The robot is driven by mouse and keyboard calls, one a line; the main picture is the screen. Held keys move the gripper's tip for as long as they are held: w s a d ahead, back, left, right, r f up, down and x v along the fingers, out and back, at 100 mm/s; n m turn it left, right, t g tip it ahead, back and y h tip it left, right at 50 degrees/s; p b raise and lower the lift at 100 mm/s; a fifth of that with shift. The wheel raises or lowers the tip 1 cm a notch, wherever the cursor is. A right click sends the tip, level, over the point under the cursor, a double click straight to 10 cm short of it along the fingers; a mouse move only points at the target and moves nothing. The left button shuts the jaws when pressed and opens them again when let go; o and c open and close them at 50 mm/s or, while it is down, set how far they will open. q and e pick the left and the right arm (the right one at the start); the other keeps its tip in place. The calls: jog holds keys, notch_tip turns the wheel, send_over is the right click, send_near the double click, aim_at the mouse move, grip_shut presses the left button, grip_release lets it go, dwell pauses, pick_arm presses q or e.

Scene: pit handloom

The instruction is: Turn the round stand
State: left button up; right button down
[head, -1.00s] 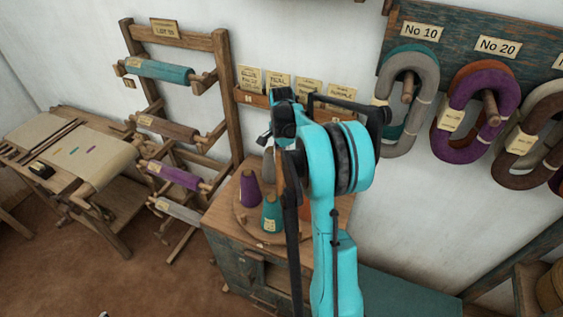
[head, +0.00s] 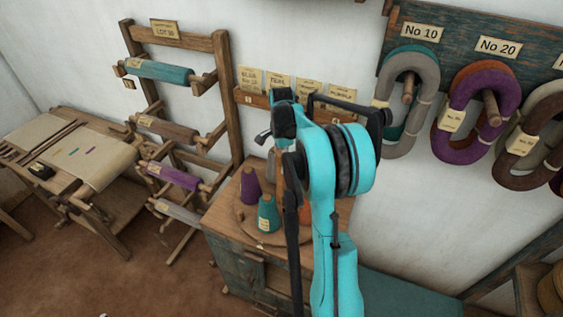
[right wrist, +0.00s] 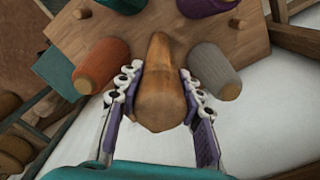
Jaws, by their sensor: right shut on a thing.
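The round stand (head: 239,229) is a wooden disc on top of a cabinet, partly hidden by my right arm. A purple cone (head: 250,185) and a teal cone (head: 267,213) stand on it, with an orange one partly hidden behind the arm. In the right wrist view, my right gripper (right wrist: 163,90) is shut on a tapered wooden post (right wrist: 160,85), its fingers along both sides. An orange cone (right wrist: 103,62) is left of the post and a grey cone (right wrist: 212,68) right of it. My left gripper is not in view.
The cabinet (head: 235,262) stands against the white wall. Left of it are a wooden rack (head: 222,95) with coloured rolls and a table (head: 92,165) with cloth. A board (head: 460,55) with skeins hangs at the right. Label cards stand on a small shelf behind the stand.

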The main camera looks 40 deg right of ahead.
jog(key=c, duration=1)
grip_release()
jog(key=shift+d, duration=0.1)
notch_tip(320, 180, up, 12)
jog(key=shift+f, duration=0.1)
